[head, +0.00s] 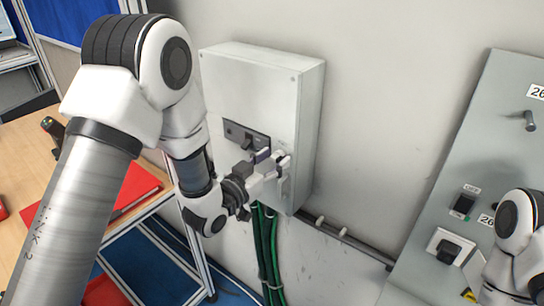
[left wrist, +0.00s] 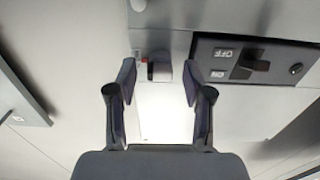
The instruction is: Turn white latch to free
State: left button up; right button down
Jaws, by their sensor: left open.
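My left gripper (head: 272,160) is open at the front of the grey wall box (head: 237,90). In the left wrist view the fingers (left wrist: 158,76) stand apart on either side of a small grey knob-like part (left wrist: 163,70) with a red mark beside it. A bright white plate, which looks like the white latch (left wrist: 168,112), extends from that part between the fingers. In the head view the latch (head: 284,180) is partly hidden by the gripper. I cannot tell whether a finger touches it. My right gripper is out of view.
A dark switch panel (head: 236,134) marked ON and OFF sits beside the gripper; it also shows in the left wrist view (left wrist: 285,62). Green cables (head: 265,240) hang below the box. A grey panel (head: 470,150) with switches stands right. A wooden table (head: 25,170) is left.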

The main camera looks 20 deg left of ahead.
pick_arm(q)
jog(key=shift+s, duration=0.1)
grip_shut()
jog(key=shift+f+n, duration=0.1)
jog(key=shift+n, duration=0.2)
jog(key=n+b, duration=0.1)
jog(key=n, duration=0.2)
jog(key=shift+b, duration=0.35)
jog(key=n+b, duration=0.1)
jog(key=n, duration=0.3)
jog(key=shift+n, duration=0.4)
jog(key=n, duration=0.4)
jog(key=shift+n, duration=0.3)
jog(key=n, duration=0.4)
jog(key=shift+n, duration=0.4)
